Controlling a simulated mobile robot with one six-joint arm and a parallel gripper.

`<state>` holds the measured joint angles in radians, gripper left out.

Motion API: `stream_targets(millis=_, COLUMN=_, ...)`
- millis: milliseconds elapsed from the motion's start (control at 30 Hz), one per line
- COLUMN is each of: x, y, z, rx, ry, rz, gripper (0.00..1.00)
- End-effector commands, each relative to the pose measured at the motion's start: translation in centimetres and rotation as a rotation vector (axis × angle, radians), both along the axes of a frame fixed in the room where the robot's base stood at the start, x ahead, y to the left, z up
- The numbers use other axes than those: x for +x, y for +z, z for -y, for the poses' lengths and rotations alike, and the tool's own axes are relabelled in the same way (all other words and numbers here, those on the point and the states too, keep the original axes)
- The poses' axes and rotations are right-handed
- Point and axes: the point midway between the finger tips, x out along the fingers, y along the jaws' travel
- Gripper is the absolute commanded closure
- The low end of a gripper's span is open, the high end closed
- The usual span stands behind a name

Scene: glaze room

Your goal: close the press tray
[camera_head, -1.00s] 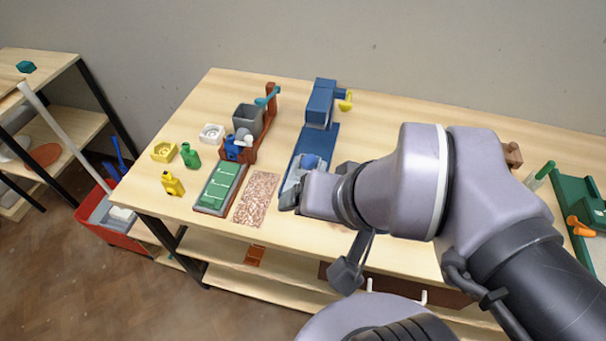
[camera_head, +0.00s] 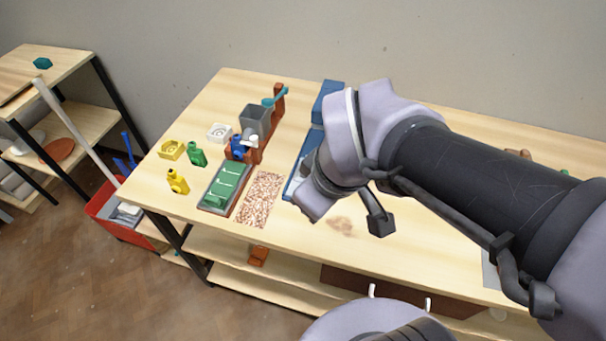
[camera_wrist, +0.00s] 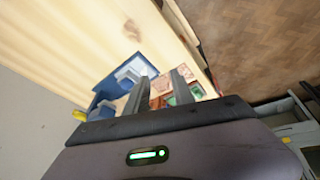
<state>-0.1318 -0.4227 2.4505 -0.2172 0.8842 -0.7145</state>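The blue press (camera_head: 327,104) stands at the back of the bench, and its long base (camera_head: 308,145) runs toward the front, partly hidden behind my arm. The press also shows in the wrist view (camera_wrist: 108,85), where light blue-grey parts sit on it. I cannot tell for sure which part is the tray or how far out it is. My gripper (camera_wrist: 159,86) is open and empty, its two fingers apart and pointing toward the press area. In the head view my wrist hides the fingertips beside the press's front end. I see no clear contact.
Left of the press are a speckled mat (camera_head: 259,199), a green-topped tray (camera_head: 224,186), a brown stand with a grey hopper (camera_head: 255,119) and small yellow and green bottles (camera_head: 197,154). Bare bench (camera_head: 400,263) lies in front of my arm.

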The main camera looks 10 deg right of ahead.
Motion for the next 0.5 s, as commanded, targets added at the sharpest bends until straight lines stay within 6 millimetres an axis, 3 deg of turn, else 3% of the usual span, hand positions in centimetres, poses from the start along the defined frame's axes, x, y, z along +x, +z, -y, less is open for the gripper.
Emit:
stream_targets(millis=33, x=1.7, y=0.5, z=-0.7, rx=-0.143, ry=0.304, rz=-0.044, gripper=0.83)
stream_targets(millis=100, x=3.8, y=-0.7, z=-1.6, rx=-0.334, ry=0.768, rz=-0.092, gripper=0.97)
stream_targets(millis=233, x=6.5, y=-3.4, z=-3.5, rx=-0.555, ry=1.440, rz=-0.165, gripper=1.00)
stream_targets(millis=333, x=7.4, y=-4.8, z=-4.4, rx=-0.628, ry=1.709, rz=-0.193, gripper=1.00)
stream_targets(millis=500, x=7.8, y=-7.2, z=-4.3, rx=-0.646, ry=1.786, rz=-0.200, gripper=1.00)
